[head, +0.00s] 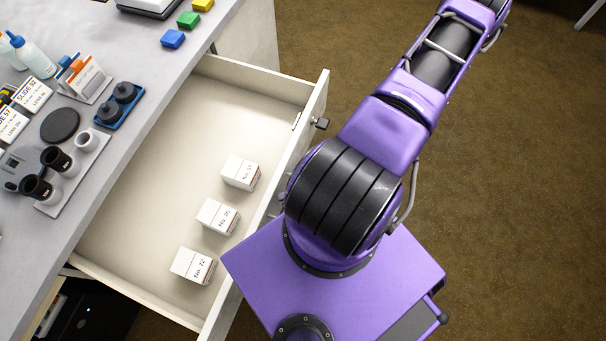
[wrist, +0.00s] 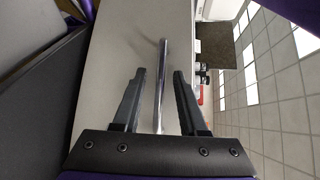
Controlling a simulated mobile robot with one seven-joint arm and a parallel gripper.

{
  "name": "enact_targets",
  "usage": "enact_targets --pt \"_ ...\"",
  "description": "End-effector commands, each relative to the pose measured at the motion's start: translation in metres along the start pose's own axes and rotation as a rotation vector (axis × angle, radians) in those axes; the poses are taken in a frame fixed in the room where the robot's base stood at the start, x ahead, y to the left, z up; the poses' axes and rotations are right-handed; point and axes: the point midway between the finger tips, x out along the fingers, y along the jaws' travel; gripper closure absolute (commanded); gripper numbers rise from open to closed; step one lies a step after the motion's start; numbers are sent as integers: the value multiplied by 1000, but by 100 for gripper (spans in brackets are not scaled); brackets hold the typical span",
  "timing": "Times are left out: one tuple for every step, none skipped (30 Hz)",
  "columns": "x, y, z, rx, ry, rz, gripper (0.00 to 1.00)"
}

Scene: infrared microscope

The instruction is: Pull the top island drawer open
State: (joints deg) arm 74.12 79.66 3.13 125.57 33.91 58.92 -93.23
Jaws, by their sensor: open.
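The top island drawer (head: 140,225) stands well out from under the grey counter in the head view, its pale inside exposed. Three small white boxes lie in it: one (head: 240,172) toward the back, one (head: 218,215) in the middle, one (head: 193,265) nearer. In the wrist view my gripper (wrist: 159,72) is open, with a finger on either side of a long silver bar handle (wrist: 162,85) in front of a pale panel (wrist: 115,55). I cannot tell whether the fingers touch the bar. My gripper is not visible in the head view.
The counter (head: 110,165) holds a blue tray (head: 119,105) with black knobs, dark-and-white cylinders, a bottle (head: 36,55) and coloured blocks (head: 189,20). My purple arm and base stand close to the drawer front. Brown floor (head: 510,180) is clear on the right.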

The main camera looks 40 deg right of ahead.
Motion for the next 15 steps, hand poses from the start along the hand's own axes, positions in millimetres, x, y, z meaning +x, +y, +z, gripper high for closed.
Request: enact_targets --pt "0 0 0 0 0 0 58" --pt "0 0 0 0 0 0 58" --pt "0 0 0 0 0 0 58" --pt "-1 0 0 0 0 0 58" --pt "-2 0 0 0 0 1 58" --pt "-4 0 0 0 1 1 58" --pt "-7 0 0 -1 2 1 58" --pt "-11 0 -1 -1 2 2 58" --pt "-17 1 -1 -2 2 4 58" --pt "-22 1 -1 -2 2 4 58" --pt "-28 0 -1 -1 3 4 58" --pt "-37 1 -1 -2 3 5 58" --pt "-44 1 -1 -3 3 5 58" --pt "-52 1 -1 -2 4 5 58" --pt "-62 1 0 -1 3 6 58"
